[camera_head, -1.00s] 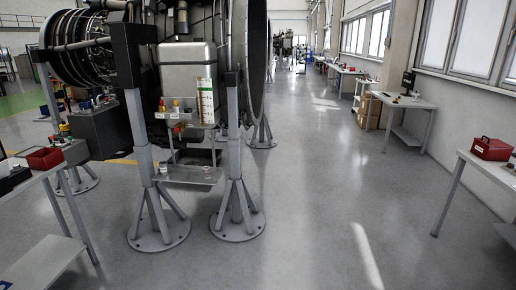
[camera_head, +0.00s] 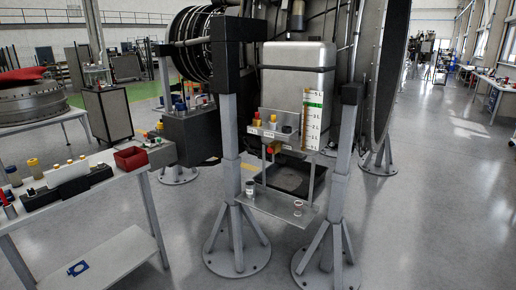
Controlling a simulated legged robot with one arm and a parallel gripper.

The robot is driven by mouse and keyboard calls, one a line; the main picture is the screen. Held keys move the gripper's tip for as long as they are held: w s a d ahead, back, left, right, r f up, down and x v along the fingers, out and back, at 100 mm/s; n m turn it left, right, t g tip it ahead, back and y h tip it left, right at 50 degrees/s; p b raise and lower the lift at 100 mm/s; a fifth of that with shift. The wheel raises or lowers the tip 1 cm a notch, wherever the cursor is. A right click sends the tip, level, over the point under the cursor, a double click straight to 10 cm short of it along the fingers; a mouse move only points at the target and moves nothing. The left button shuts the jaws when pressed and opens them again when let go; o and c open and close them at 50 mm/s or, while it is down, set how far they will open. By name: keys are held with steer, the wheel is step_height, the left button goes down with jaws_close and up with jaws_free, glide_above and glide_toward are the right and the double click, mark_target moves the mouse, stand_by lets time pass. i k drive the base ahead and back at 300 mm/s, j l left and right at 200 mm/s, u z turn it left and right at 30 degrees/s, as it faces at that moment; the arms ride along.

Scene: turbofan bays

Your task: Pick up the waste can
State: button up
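I cannot tell for sure which thing is the waste can. Two small cup-like containers stand on the low grey shelf (camera_head: 274,207) of the engine stand: a left one (camera_head: 250,188) and a right one (camera_head: 298,208). Above them, a small rack (camera_head: 270,133) holds little items with yellow and red tops (camera_head: 272,121) and a dark round one (camera_head: 287,129). A dark open tray (camera_head: 290,178) shows behind the low shelf. My gripper is not in view.
Grey stand legs (camera_head: 236,240) with round floor bases flank the shelf. A workbench (camera_head: 100,185) with a red bin (camera_head: 131,158) and bottles stands at the left. A grey tank with a scale (camera_head: 312,118) is above the rack. The floor at the right (camera_head: 440,210) is clear.

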mark_target(251, 190)
steer(key=i+j+u, duration=0.2)
steer(key=i+u, duration=0.2)
steer(key=i, duration=0.4)
steer(key=i+u, duration=0.35)
steer(key=i, duration=0.4)
steer(key=i+j+z, duration=1.2)
steer(key=i+j, duration=0.1)
steer(key=j, duration=0.05)
